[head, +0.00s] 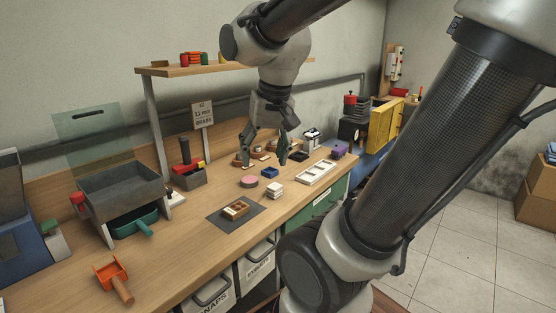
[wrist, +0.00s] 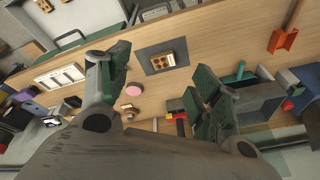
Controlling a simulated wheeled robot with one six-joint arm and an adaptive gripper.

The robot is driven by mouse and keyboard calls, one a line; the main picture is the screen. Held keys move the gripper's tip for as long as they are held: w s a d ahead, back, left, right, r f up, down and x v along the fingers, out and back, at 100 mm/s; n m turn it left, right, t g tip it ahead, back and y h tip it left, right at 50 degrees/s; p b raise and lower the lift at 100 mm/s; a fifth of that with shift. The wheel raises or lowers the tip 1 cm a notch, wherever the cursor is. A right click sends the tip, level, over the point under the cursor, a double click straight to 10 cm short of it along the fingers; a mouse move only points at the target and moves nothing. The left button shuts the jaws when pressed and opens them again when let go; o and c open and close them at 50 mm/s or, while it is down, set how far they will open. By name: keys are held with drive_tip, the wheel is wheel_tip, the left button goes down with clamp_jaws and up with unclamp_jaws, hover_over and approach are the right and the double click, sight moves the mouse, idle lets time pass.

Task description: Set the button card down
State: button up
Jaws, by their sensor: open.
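My gripper (head: 264,157) is open, its two fingers spread wide above the workbench (head: 185,240). In the wrist view nothing sits between the fingers (wrist: 160,75). I cannot tell for sure which thing is the button card. A tan and brown block with small pockets (head: 236,210) lies on a dark grey mat (head: 218,217); it also shows in the wrist view (wrist: 166,59), apart from my fingers. A small stack of white pieces (head: 274,190) stands just right of the mat. A white compartment tray (head: 316,173) lies near the bench's front edge.
A pink disc (head: 249,181) and a small blue box (head: 270,172) lie behind the mat. A grey bin (head: 120,190) on a stand, an orange scoop (head: 112,278) and a red-handled tool (head: 187,170) are to the left. A wooden shelf (head: 195,68) rises behind. Bare bench lies left of the mat.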

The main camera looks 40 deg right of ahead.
drive_tip(key=s+n, duration=0.2)
drive_tip(key=s, duration=0.1)
drive_tip(key=s+n+t, duration=0.1)
drive_tip(key=s+n, duration=0.1)
drive_tip(key=s, duration=0.1)
drive_tip(key=shift+r+n, duration=0.2)
drive_tip(key=shift+n, duration=0.1)
